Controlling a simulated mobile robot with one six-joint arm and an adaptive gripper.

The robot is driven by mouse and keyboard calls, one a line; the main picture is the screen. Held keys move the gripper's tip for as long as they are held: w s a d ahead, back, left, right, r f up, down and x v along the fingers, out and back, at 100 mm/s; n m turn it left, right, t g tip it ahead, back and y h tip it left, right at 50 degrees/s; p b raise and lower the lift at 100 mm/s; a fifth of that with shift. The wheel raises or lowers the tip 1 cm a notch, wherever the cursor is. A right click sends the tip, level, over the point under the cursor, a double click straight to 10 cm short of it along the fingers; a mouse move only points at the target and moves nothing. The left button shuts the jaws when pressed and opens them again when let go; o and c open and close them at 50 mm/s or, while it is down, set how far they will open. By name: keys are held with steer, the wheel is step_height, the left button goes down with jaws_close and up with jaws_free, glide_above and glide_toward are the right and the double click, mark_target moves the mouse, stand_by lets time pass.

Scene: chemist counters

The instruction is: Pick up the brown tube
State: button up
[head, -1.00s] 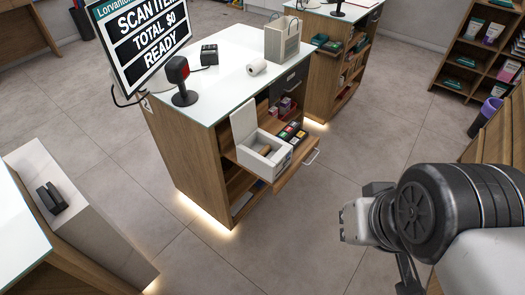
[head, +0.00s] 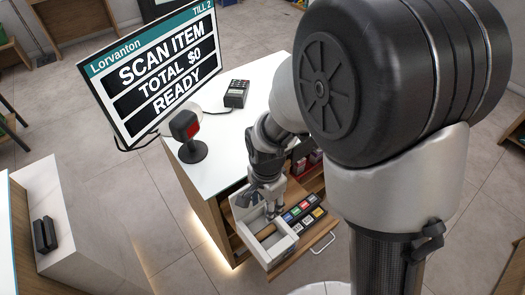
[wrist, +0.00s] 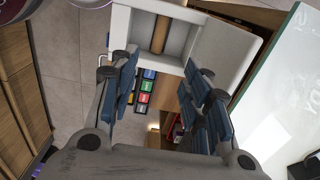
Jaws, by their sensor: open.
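The brown tube (head: 265,232) lies inside an open white box (head: 283,247) in the pulled-out drawer of the counter. In the wrist view the tube (wrist: 161,34) lies lengthwise between the box walls, at the top of the picture. My gripper (head: 267,210) is over the box, with part of it hiding the box's inside. In the wrist view my gripper (wrist: 158,78) is open, its blue-padded fingers spread to either side with nothing between them. The tube is beyond the fingertips and does not appear to be touched.
Several small coloured packs (head: 304,213) sit in the drawer beside the box. The drawer handle (head: 323,243) sticks out in front. A scanner (head: 187,135), a screen (head: 155,65) and a card terminal (head: 236,93) stand on the white counter top (head: 220,125).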

steer(key=b, duration=0.4)
glide_above(265, 232)
step_height(265, 232, down, 12)
steer(key=shift+a+r, duration=0.1)
steer(key=shift+f+b, duration=1.2)
steer(key=shift+f, duration=1.9)
steer(key=shift+r, duration=0.1)
steer(key=c, duration=0.7)
steer(key=shift+c, duration=0.3)
